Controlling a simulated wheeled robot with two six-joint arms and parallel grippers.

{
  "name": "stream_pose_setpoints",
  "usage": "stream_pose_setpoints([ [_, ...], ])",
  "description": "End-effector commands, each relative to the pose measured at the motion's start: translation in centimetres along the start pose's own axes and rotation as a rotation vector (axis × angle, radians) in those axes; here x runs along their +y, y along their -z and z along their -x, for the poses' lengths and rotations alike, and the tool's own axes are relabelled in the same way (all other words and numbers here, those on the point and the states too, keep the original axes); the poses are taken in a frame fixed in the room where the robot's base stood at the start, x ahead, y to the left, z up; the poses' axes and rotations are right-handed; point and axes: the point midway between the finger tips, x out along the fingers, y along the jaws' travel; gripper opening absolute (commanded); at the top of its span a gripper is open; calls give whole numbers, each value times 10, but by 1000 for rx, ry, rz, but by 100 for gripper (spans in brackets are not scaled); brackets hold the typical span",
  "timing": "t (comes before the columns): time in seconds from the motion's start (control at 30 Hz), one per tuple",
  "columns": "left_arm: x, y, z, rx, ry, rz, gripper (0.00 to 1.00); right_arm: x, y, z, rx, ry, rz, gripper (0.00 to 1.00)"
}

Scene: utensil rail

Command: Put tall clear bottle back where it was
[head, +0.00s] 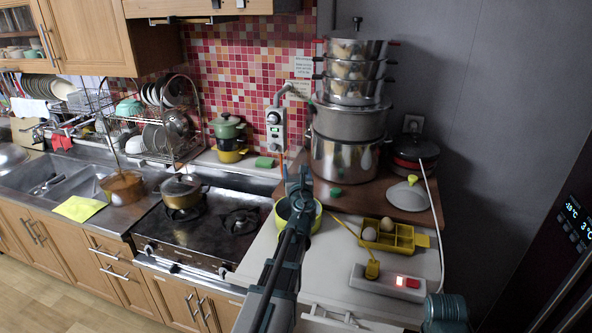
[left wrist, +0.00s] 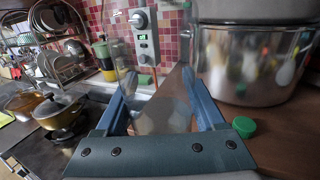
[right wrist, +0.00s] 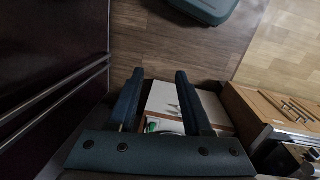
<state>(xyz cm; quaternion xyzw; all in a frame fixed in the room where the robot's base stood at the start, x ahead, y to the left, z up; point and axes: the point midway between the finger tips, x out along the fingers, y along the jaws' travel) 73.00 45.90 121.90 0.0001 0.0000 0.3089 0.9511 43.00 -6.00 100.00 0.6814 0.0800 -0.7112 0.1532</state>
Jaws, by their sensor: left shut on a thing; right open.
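My left gripper (head: 303,182) reaches over the counter, in front of the stacked pots. In the left wrist view my left gripper (left wrist: 165,92) is shut on the tall clear bottle (left wrist: 163,115), whose see-through body stands between the blue fingers. The bottle is hard to make out in the head view, and its base is hidden in the left wrist view. My right gripper (right wrist: 157,82) is open and empty in the right wrist view, pointing down over the floor side. In the head view only part of my right arm shows at the lower right.
A stack of steel pots (head: 345,155) stands right of my left gripper on a wooden board (head: 420,213). A green object (left wrist: 244,127) lies close by the right finger. A yellow-green pot (head: 312,222), egg tray (head: 403,240) and power strip (head: 370,284) are nearby. The stove (head: 200,235) lies left.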

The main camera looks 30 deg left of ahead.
Motion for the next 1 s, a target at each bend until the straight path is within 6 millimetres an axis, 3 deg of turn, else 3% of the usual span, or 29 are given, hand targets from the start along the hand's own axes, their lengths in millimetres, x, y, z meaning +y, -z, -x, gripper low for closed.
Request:
stream_pose_setpoints([
  [0.03, -2, 2, -20, 0, -2, 0, 0, 0, 0, -2, 0, 0, 0, 50],
  [0.1, -4, 4, -38, 0, -2, 0, 0, 0, 0, -4, 0, 0, 0, 50],
  [0.33, -8, 9, -89, 0, -1, 0, 0, -1, 0, -9, 0, 0, 0, 50],
  [0.6, -8, 9, -97, 0, -1, 0, 0, -1, 0, -9, 0, 0, 0, 50],
  [0.73, -9, 11, -111, 0, -1, 0, 0, -1, 1, -11, 0, 0, 0, 50],
  [1.0, -9, 47, -107, 0, -1, 0, 0, -4, 3, -47, 0, 0, -1, 50],
])
